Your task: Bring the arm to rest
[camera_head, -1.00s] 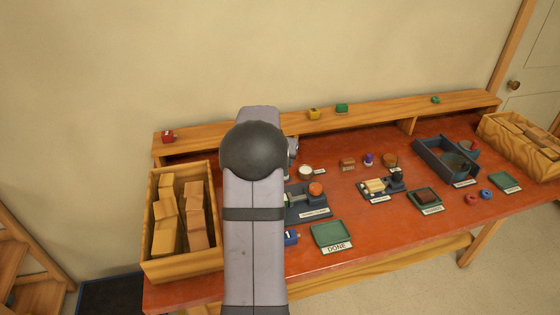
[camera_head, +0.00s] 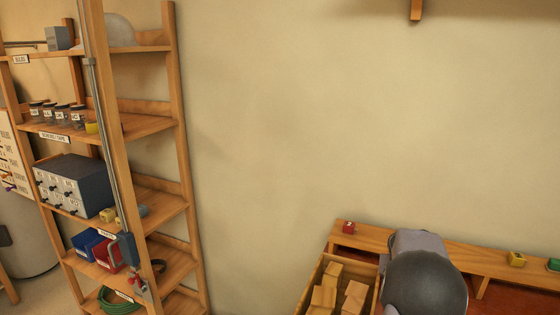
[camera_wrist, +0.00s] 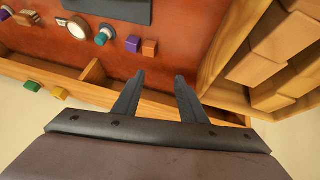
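My gripper (camera_wrist: 159,82) shows in the wrist view with its two dark fingers apart and nothing between them. It hangs over the wooden ledge (camera_wrist: 150,105) at the bench's edge, beside the wooden crate. The fingers are hidden there.
The crate (camera_head: 312,282) of wooden blocks stands beside my arm; its wall also shows in the wrist view (camera_wrist: 212,85). A red block (camera_head: 348,227) and a yellow block (camera_head: 517,259) sit on the ledge. A tall shelf (camera_head: 172,120) stands left. The wall between is bare.

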